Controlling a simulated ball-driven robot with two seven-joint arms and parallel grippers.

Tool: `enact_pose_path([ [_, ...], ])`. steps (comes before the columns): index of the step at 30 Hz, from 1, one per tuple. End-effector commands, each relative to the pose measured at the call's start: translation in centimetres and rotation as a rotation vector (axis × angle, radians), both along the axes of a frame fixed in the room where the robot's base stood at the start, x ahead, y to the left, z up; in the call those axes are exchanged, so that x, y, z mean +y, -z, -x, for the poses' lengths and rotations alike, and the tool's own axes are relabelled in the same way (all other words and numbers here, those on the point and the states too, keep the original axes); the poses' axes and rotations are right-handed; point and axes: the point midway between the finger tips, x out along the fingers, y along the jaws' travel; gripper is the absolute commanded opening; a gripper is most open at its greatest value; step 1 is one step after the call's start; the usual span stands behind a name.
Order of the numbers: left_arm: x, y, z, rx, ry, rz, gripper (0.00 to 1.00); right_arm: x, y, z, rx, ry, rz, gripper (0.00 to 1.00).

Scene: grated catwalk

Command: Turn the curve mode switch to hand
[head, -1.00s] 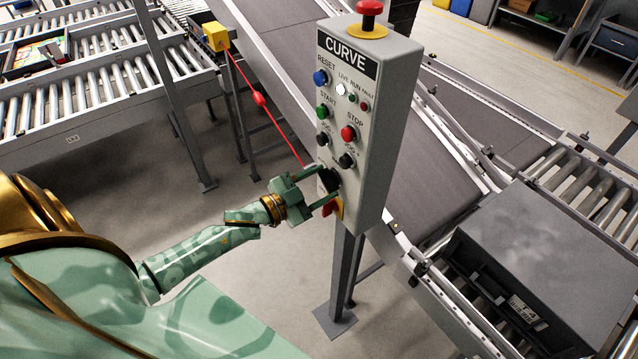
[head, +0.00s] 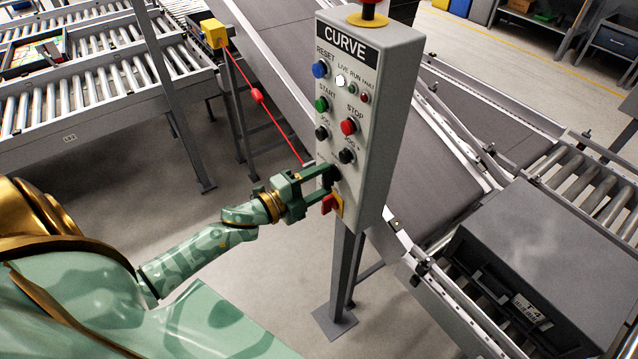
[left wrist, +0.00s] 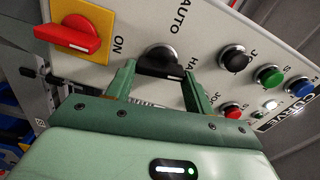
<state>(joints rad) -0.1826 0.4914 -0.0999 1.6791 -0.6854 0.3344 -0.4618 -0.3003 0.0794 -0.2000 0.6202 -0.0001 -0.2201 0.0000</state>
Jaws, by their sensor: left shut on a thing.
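The curve mode switch is a black selector knob (left wrist: 160,62) low on the grey CURVE control box (head: 375,190). In the left wrist view the AUTO label and part of the HAND label show beside it. Its bar lies across between the two fingers of my left gripper (left wrist: 158,84), which is shut on it. I cannot tell surely which label the knob points to. In the head view my left gripper (head: 328,182) is against the lower front of the box and hides most of the knob. My right gripper is not in view.
A red rotary handle on a yellow plate (left wrist: 98,14) sits close beside the knob, just below the gripper in the head view. Several buttons, including the red stop button (head: 348,126), are above. Conveyors (head: 425,165) run behind; a grey box (head: 540,260) lies at right.

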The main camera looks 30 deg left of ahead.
Motion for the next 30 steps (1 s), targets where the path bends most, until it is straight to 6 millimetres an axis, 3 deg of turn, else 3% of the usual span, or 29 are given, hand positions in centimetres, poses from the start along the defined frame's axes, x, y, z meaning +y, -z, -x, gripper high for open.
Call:
enact_pose_path([
  [9, -0.02, 0.20, 0.04, -0.049, 0.000, -0.124, 0.30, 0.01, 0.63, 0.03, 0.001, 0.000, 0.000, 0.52],
  [26, -0.02, 0.20, 0.05, -0.061, 0.000, -0.155, 0.30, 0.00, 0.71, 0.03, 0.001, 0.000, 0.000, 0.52],
  [27, -0.02, 0.20, 0.05, -0.061, 0.000, -0.155, 0.55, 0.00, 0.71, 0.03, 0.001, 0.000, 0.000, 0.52],
  [29, -0.02, 0.20, 0.05, -0.061, 0.000, -0.155, 0.72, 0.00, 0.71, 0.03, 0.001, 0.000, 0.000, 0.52],
  [30, -0.02, 0.19, 0.05, -0.060, 0.000, -0.154, 0.75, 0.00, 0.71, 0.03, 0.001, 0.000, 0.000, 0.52],
])
